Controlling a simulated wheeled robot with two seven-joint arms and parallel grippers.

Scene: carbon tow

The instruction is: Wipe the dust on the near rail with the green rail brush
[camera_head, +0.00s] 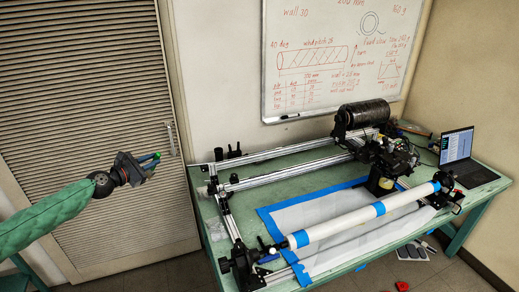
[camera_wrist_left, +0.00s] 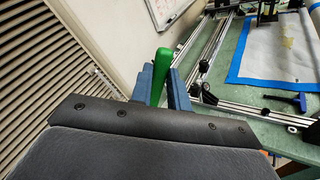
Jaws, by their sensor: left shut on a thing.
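My left gripper (camera_head: 148,161) is raised in front of the louvred door, left of the table and apart from it. It is shut on the green rail brush (camera_wrist_left: 159,75), whose green handle stands between the blue fingers in the left wrist view. Only a small green part shows in the head view (camera_head: 152,158); the bristles cannot be made out. Long aluminium rails run across the winding machine: one at the back (camera_head: 275,153), one in front of it (camera_head: 285,176). Dust on them is too small to tell. My right gripper is not in view.
The green table (camera_head: 213,243) carries a white tube with blue bands (camera_head: 350,220), a blue-taped white sheet (camera_head: 285,213), a black roll (camera_head: 363,114) and a laptop (camera_head: 458,147). A whiteboard (camera_head: 330,20) hangs behind. Free air lies between my left gripper and the table.

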